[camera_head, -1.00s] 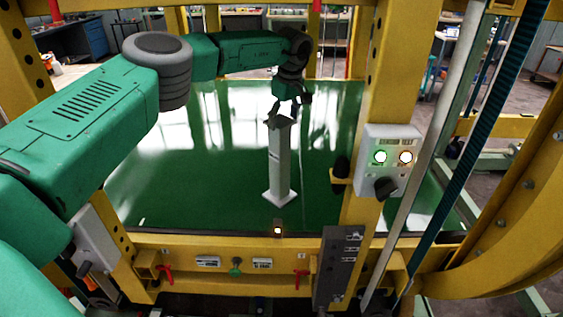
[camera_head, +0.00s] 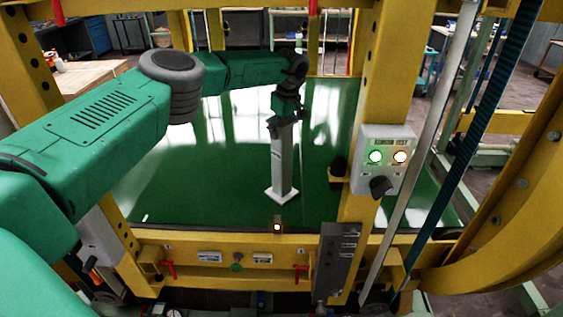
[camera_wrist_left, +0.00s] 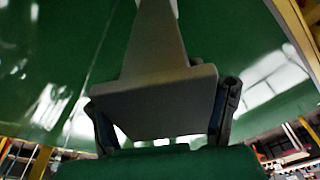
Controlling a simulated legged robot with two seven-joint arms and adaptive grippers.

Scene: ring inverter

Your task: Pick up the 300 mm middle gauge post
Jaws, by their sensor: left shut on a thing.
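The grey gauge post (camera_head: 282,160) stands upright on its square foot on the green table (camera_head: 215,195) in the head view. My left gripper (camera_head: 284,120) is at the top of the post, with my arm reaching in from the left. In the left wrist view, the post's flat grey head (camera_wrist_left: 155,102) sits between the two dark fingers of my left gripper (camera_wrist_left: 167,125), and the fingers are shut on it. The post's shaft runs away towards the green surface. The foot appears to rest on the table. My right gripper is in neither view.
A yellow frame upright (camera_head: 372,110) with a switch box (camera_head: 384,160) stands right of the post. A yellow front beam (camera_head: 220,262) with red handles runs along the near edge. The green surface around the post is clear.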

